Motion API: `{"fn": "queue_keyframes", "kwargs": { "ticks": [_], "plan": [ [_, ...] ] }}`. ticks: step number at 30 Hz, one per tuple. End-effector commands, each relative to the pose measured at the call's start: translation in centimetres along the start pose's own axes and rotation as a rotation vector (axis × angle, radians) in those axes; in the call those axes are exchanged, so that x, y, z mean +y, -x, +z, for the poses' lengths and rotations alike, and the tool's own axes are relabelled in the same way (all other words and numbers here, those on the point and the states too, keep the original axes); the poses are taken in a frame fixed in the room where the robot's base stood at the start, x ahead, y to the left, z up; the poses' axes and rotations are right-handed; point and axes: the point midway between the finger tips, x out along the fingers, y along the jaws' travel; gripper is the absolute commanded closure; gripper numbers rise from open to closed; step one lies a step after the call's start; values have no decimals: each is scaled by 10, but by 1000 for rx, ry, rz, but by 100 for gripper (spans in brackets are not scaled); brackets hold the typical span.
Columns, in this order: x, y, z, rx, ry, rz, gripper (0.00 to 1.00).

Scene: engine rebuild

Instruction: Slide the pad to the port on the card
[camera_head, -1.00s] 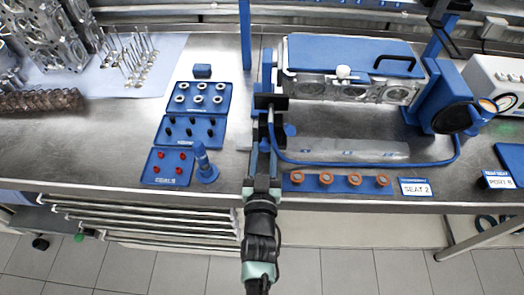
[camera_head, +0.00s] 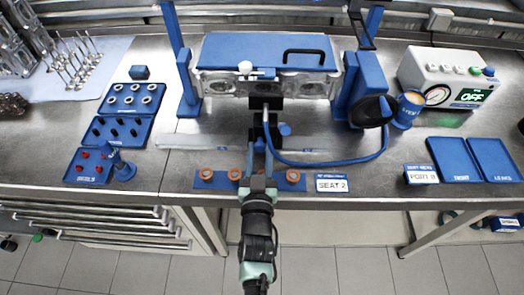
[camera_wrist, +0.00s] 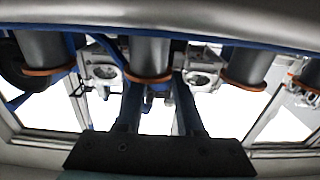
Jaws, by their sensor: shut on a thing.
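My gripper (camera_head: 265,101) is in front of the cylinder head, near the middle of its face (camera_head: 300,84). Its two fingers (camera_wrist: 157,100) show in the wrist view with a small grey piece between them. It is shut on the pad, which is mostly hidden in the head view; a blue hose (camera_head: 330,165) runs from beside the gripper to the black round part on the right. The card (camera_head: 421,177) at the right front reads PORT with a last character I cannot read surely. Grey cylinders with orange-brown rims (camera_wrist: 148,55) show beyond the fingers.
Orange rings (camera_head: 207,175) sit on a blue strip at the front edge, beside a SEAT 2 card (camera_head: 332,186). A gauge box (camera_head: 445,75) reads OFF.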

Motion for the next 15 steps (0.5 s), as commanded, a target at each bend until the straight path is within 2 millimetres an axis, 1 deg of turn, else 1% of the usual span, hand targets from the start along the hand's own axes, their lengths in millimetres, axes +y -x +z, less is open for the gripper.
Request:
{"fn": "queue_keyframes", "kwargs": {
  "ticks": [6,7,11,12,15],
  "plan": [
    [2,0,1,-1,3,3,100],
    [2,0,1,-1,3,3,60],
    [2,0,0,-1,3,3,36],
    [1,0,0,-1,3,3,34],
    [1,0,0,-1,3,2,34]
  ]
}}
